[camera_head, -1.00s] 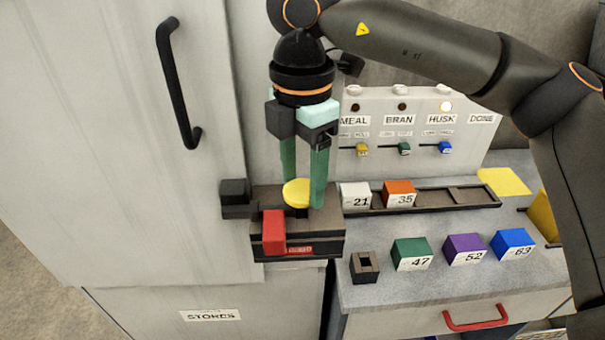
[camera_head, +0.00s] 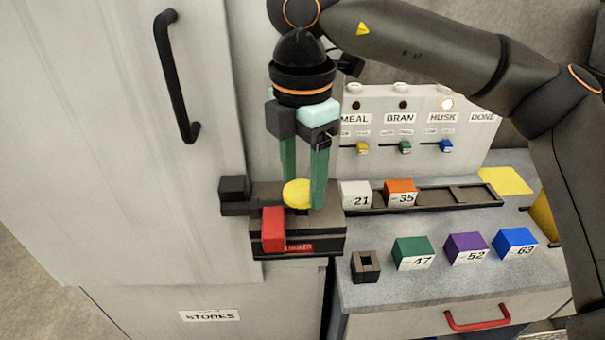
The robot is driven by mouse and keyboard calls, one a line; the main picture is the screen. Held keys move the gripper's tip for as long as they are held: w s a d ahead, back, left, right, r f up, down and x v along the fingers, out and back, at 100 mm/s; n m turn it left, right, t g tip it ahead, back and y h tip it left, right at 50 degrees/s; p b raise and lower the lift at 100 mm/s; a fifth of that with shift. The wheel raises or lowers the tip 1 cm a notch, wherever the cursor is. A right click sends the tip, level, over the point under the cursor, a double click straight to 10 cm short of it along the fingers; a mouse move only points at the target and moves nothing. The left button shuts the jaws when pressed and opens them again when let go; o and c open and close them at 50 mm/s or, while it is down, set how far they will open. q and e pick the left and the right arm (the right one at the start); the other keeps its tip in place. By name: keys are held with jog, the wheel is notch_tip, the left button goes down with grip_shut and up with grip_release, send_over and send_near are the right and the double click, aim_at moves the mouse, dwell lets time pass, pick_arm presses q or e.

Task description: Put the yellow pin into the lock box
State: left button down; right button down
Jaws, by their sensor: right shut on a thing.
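The yellow pin (camera_head: 297,193) shows as a round yellow head at the top of the lock box (camera_head: 325,241). The box is dark, with a red block (camera_head: 273,229) on its front and a small label. My right gripper (camera_head: 304,200) points down with its green fingers on either side of the yellow head, shut on it. The pin's lower part is hidden, so I cannot tell how deep it sits in the box. My left gripper is not in view.
A tall cabinet with a black handle (camera_head: 176,78) stands at the left. A rail (camera_head: 430,199) holds a white block (camera_head: 356,195) and an orange block (camera_head: 400,192). Green (camera_head: 411,251), purple (camera_head: 465,247) and blue (camera_head: 515,242) blocks and a dark socket (camera_head: 365,267) stand on the counter.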

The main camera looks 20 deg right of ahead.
aim_at(302, 190)
jog(key=shift+f, duration=0.2)
jog(key=shift+c, duration=1.9)
grip_release()
notch_tip(302, 190, up, 11)
jog(key=p, duration=0.6)
